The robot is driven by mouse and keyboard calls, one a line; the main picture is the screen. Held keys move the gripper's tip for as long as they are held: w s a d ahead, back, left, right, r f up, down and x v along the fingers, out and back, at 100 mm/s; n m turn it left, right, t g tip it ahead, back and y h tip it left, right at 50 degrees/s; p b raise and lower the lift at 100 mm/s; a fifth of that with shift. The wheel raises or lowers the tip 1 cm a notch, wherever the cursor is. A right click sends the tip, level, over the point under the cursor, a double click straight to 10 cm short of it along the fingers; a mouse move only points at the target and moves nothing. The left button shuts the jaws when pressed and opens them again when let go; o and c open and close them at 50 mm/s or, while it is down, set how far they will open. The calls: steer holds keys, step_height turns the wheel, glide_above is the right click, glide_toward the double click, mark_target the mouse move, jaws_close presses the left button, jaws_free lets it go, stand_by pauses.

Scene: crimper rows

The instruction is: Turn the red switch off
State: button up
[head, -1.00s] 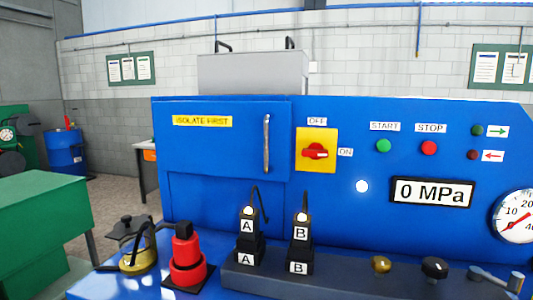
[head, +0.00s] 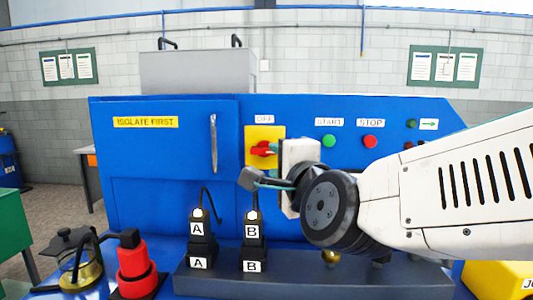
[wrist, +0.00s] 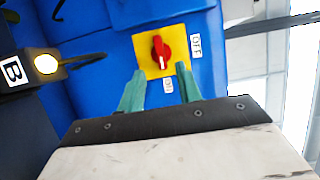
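The red switch (head: 263,149) is a rotary knob on a yellow plate (head: 251,160) on the blue machine front. In the wrist view the red switch (wrist: 162,51) has a white mark pointing down toward the lower label, away from the OFF label (wrist: 196,45). In the head view OFF (head: 264,119) stands above the plate; my arm hides its right part. My gripper (wrist: 160,76) is open, its two green fingers apart and empty. The knob is ahead of the gap between them, and the fingertips appear short of it.
Plugs A (head: 202,240) and B (head: 253,241) stand on a grey ledge below, with cables rising from them. A door handle (head: 214,143) is left of the plate. START (head: 329,141) and STOP (head: 370,142) buttons are to its right.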

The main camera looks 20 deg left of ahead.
mark_target(265, 152)
steer(key=x, duration=0.7)
steer(key=shift+w+a, duration=0.1)
steer(key=shift+w, duration=0.1)
jaws_close()
